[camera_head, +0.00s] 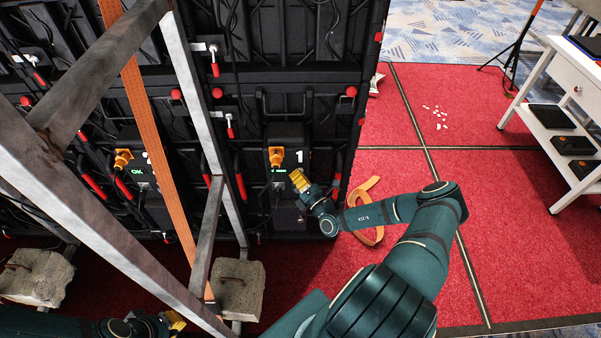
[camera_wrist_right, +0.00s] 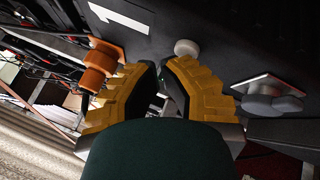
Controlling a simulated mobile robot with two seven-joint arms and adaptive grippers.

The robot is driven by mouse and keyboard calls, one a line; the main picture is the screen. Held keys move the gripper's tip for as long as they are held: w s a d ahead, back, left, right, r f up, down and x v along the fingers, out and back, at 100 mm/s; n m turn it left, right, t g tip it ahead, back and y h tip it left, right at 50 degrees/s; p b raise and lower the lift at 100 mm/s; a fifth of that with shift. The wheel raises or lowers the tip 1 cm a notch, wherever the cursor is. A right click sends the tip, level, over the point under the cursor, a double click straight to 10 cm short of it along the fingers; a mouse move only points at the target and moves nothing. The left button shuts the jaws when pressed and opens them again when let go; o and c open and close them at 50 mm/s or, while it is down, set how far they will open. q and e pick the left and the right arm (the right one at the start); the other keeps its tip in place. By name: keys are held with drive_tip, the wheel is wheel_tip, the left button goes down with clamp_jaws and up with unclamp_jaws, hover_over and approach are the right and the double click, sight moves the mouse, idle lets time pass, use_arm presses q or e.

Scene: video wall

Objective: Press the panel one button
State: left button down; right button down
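Panel one is the black unit with a white "1" (camera_head: 299,156) on the back of the video wall. It has an orange connector (camera_head: 276,156) and a small lit green display (camera_head: 279,170). My right gripper (camera_head: 298,179) is just below the "1", close to the panel face. In the wrist view its yellow fingers (camera_wrist_right: 159,68) come together at the tips with nothing between them. A round pale button (camera_wrist_right: 186,47) lies just beyond the tips; I cannot tell whether they touch. The fingers hide part of the panel. My left gripper (camera_head: 174,321) is low at the left, partly hidden.
A metal frame (camera_head: 185,90) with an orange strap (camera_head: 150,130) stands at the left, weighted by concrete blocks (camera_head: 240,290). Red-handled latches (camera_head: 230,125) line the wall. A loose orange strap (camera_head: 368,210) lies on the red carpet. A white cart (camera_head: 560,130) stands right.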

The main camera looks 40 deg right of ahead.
drive_tip(key=shift+s+a, duration=0.1)
idle(0.3)
drive_tip(key=shift+s+a+p, duration=0.45)
drive_tip(key=shift+s+p, duration=0.1)
drive_tip(key=shift+p, duration=0.05)
drive_tip(key=s+a+p, duration=0.2)
drive_tip(key=s+a, duration=0.1)
drive_tip(key=shift+s+a, duration=0.1)
drive_tip(key=shift+s, duration=0.3)
idle(0.9)
